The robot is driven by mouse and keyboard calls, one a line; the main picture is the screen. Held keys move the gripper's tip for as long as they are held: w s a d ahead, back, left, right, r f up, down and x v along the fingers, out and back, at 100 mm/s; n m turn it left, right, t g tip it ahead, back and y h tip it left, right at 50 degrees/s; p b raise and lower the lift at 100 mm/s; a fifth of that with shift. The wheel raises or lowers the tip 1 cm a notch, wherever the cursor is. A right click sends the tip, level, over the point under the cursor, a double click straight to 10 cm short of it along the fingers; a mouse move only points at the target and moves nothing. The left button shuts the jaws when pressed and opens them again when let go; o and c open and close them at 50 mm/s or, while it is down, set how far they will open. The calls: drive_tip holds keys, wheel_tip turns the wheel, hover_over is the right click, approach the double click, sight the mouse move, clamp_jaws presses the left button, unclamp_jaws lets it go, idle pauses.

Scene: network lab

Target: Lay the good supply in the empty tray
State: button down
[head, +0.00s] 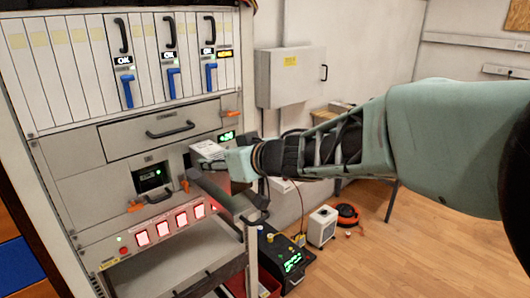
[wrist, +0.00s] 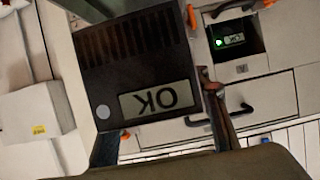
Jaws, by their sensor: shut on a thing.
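A dark supply with vent slots and a display reading OK (wrist: 140,70) fills the middle of the wrist view, where it appears upside down. My gripper (head: 225,162) is shut on it in front of the right side of the rack. In the head view, the gripper and wrist hide much of the held supply. A grey tray-like surface (head: 175,265) lies low in front of the rack; its visible part looks bare. I cannot tell whether it is the empty tray.
The rack (head: 65,85) has upright modules with blue handles, a drawer (head: 160,130) and a recessed bay with a green light (head: 152,178). Lit red buttons (head: 180,218) sit below. A black box with a green display (head: 290,262) stands right. Wooden floor (head: 430,245) is open.

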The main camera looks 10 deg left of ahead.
drive_tip(key=shift+f+b, duration=2)
drive_tip(key=shift+b, duration=0.55)
drive_tip(key=shift+p, duration=0.35)
